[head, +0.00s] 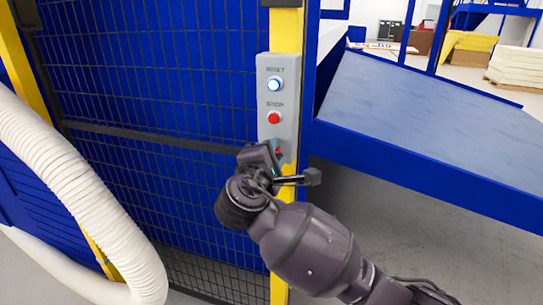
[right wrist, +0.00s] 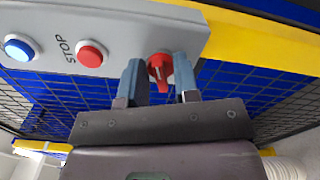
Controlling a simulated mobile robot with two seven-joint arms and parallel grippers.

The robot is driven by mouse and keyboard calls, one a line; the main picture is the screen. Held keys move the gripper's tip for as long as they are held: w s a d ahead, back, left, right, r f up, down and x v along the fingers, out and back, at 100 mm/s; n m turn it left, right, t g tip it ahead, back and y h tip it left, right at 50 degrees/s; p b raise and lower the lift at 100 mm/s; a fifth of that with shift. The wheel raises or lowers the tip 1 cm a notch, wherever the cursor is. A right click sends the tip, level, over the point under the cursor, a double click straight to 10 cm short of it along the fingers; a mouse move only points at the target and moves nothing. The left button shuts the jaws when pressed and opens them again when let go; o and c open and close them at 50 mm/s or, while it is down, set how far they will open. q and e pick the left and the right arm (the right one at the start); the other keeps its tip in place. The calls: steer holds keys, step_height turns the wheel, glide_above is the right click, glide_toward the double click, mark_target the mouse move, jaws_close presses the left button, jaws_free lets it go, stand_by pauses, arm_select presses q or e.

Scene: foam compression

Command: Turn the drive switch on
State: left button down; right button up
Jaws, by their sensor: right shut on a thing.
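The grey control box (head: 291,100) is fixed to a yellow post. It carries a blue-white RESET button (head: 274,85), a red STOP button (head: 274,118) and, at its lower end, the red drive switch (head: 279,149). My right gripper (head: 277,156) is at that lower end and partly hides the switch. In the right wrist view, the red switch knob (right wrist: 160,70) sits between the two fingers of my right gripper (right wrist: 160,85), which is shut on it. The knob's label is hidden. My left gripper is not in view.
A blue mesh fence (head: 150,90) stands behind and left of the post. A white ribbed hose (head: 70,170) curves at the left. A blue sloped table (head: 420,120) stands to the right, close to my right arm. Grey floor shows beneath it.

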arm_select(q)
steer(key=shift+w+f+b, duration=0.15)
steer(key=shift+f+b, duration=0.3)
steer(key=shift+b, duration=0.05)
arm_select(e)
steer(key=shift+f+m, duration=0.15)
steer(key=shift+m, duration=1.75)
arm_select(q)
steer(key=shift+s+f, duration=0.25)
arm_select(e)
steer(key=o, duration=0.6)
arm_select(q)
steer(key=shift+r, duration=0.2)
